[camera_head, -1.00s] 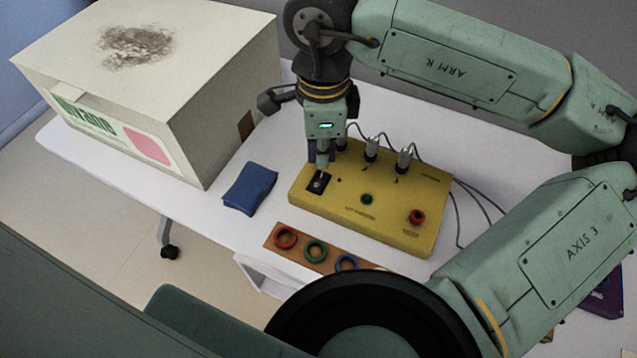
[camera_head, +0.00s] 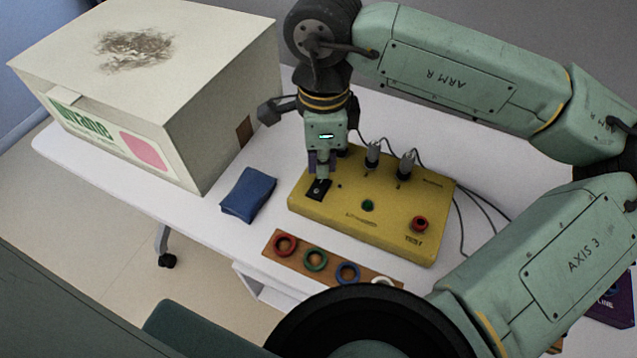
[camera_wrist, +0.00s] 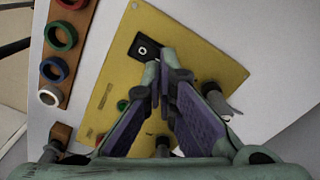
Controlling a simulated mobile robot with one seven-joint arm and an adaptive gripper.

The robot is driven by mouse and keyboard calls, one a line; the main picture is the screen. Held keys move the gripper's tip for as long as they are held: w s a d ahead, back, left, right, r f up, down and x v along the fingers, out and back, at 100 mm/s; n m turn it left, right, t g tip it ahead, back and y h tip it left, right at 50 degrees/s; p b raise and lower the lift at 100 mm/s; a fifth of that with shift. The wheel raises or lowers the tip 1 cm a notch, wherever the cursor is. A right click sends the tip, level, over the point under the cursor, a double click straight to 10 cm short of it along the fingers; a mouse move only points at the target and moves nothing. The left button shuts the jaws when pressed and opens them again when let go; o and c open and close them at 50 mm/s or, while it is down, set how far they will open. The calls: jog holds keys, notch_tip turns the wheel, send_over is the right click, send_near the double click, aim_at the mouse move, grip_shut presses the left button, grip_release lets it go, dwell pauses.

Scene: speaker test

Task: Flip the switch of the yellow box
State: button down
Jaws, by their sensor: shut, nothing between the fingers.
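The yellow box (camera_head: 395,221) lies flat on the white table, with a green button (camera_head: 368,205), a red button (camera_head: 418,223) and two metal connectors on top. Its black switch (camera_head: 319,190) is at the left end of the top face. My gripper (camera_head: 323,174) points down right by the switch, shut and empty. In the wrist view the switch (camera_wrist: 143,48) shows just beyond the fingertips of my gripper (camera_wrist: 160,62). I cannot tell whether the fingertips touch it. The lever's position is too small to make out.
A large pale carton (camera_head: 200,90) stands at the left. A blue cloth-like item (camera_head: 248,194) lies between it and the yellow box. A brown board with coloured rings (camera_head: 316,260) lies in front. Cables (camera_head: 482,207) run off the box's right side.

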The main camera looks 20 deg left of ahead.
aim_at(322, 181)
jog(key=shift+f+b, duration=1.15)
jog(key=shift+b, duration=0.15)
dwell(1.0)
jog(key=shift+r, duration=0.1)
jog(key=shift+r+p, duration=1.85)
jog(key=shift+r, duration=1.6)
